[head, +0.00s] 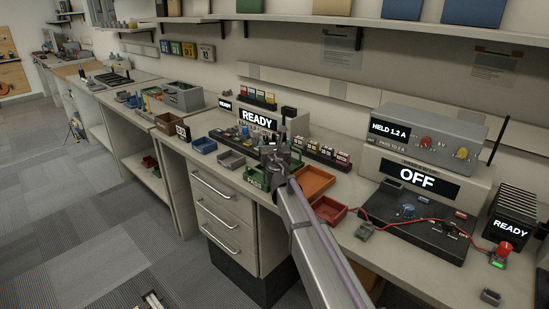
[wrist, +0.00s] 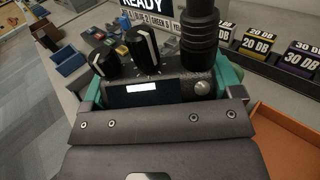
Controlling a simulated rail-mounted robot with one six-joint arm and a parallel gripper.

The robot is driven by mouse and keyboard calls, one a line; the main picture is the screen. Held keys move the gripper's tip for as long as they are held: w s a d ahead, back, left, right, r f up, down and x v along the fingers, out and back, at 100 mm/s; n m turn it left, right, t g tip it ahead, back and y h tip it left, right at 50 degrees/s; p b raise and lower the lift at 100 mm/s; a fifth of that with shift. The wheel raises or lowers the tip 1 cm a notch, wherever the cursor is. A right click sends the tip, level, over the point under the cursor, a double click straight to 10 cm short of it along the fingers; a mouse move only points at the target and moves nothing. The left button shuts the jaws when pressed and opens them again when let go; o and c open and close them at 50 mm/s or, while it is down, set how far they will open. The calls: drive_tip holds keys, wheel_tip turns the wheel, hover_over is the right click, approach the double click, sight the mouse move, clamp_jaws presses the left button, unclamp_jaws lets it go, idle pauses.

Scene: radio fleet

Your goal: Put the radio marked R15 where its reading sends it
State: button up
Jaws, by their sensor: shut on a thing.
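My gripper (head: 279,160) is shut on a dark handheld radio (wrist: 150,95), held above the bench near the middle of the head view. In the wrist view the radio's top shows two knobs, a thick black antenna base, a small lit display strip and a round button. Teal pieces hug the radio on both sides. Its R15 mark cannot be read in either view, and I cannot read the display. A READY display (head: 257,118) stands behind the gripper. A test unit (head: 418,176) at right shows OFF, under a grey supply (head: 432,135) reading HELD 1.2 A.
An orange tray (head: 314,181) and a red tray (head: 328,210) lie right of the gripper. Blue (head: 204,145), grey (head: 232,160) and green (head: 256,178) trays lie left. Labelled attenuator blocks (head: 328,155) stand behind. A red cable (head: 440,221) crosses the right bench.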

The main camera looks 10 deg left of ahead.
drive_tip(key=shift+c, duration=0.6)
drive_tip(key=shift+f, duration=0.25)
drive_tip(key=o, duration=1.1)
drive_tip(key=shift+r, duration=0.1)
drive_tip(key=shift+s+r+p, duration=0.15)
drive_tip(key=shift+r+p, duration=0.1)
drive_tip(key=shift+p, duration=0.1)
drive_tip(key=v, duration=1.1)
drive_tip(key=shift+s+d, duration=0.15)
drive_tip(key=shift+s, duration=0.25)
drive_tip(key=shift+f, duration=0.1)
